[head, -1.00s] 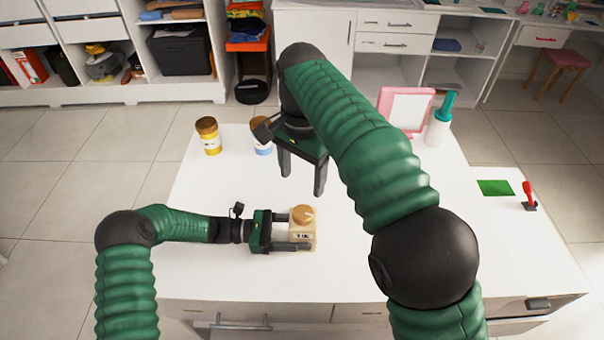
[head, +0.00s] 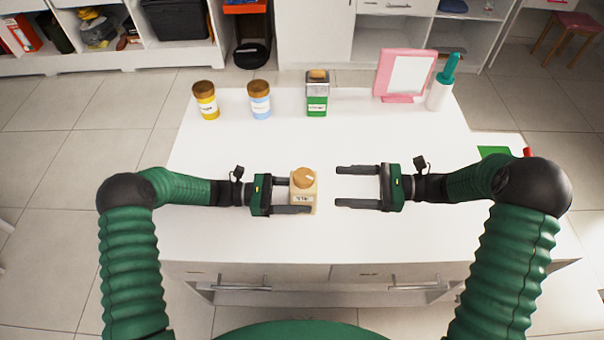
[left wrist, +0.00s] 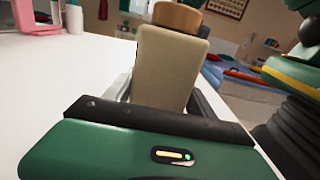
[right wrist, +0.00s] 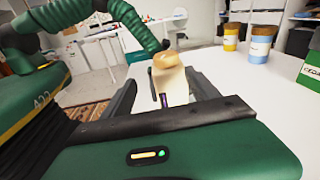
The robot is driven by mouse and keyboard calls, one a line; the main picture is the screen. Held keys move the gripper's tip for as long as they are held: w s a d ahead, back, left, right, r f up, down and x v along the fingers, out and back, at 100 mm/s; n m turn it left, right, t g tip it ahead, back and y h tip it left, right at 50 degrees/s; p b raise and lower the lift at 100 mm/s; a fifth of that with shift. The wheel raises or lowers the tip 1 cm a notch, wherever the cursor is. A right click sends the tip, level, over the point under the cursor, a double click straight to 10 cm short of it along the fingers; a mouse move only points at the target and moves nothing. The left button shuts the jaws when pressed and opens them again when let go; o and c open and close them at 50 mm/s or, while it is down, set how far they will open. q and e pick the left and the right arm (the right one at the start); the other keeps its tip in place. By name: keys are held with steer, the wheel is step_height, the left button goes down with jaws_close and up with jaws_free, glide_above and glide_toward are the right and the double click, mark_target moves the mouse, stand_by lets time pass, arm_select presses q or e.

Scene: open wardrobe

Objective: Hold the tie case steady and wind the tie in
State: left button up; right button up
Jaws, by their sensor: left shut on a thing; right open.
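The tie case (head: 303,190) is a small beige box with a round wooden knob (head: 303,177) on top and a dark-lettered label. It stands upright near the middle of the white table. My left gripper (head: 307,196) is shut on the case from the left, a finger along each side. My right gripper (head: 340,187) is open and empty, just right of the case, fingers pointing at it with a small gap. In the right wrist view the case (right wrist: 172,85) shows between the open fingers, with a small dark purple strip (right wrist: 164,101) low on its face, possibly the tie.
A yellow jar (head: 207,104), a blue jar (head: 259,102) and a green tin (head: 317,100) stand along the back of the table (head: 230,230). A pink-framed stand (head: 402,76) and a teal-topped bottle (head: 442,84) are at back right. The table front is clear.

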mark_target(293, 175)
steer(key=a, duration=0.3)
steer(key=w+a+m+t, duration=0.1)
steer(key=a, duration=0.3)
steer(key=w+a+t, duration=0.1)
steer(key=a, duration=0.3)
steer(key=shift+w+a+r+m, duration=0.1)
steer(key=shift+w+a+m, duration=0.15)
steer(key=shift+m, duration=0.15)
steer(key=shift+d, duration=0.1)
steer(key=c, duration=1.3)
steer(key=shift+t, duration=0.3)
steer(key=shift+c, duration=0.3)
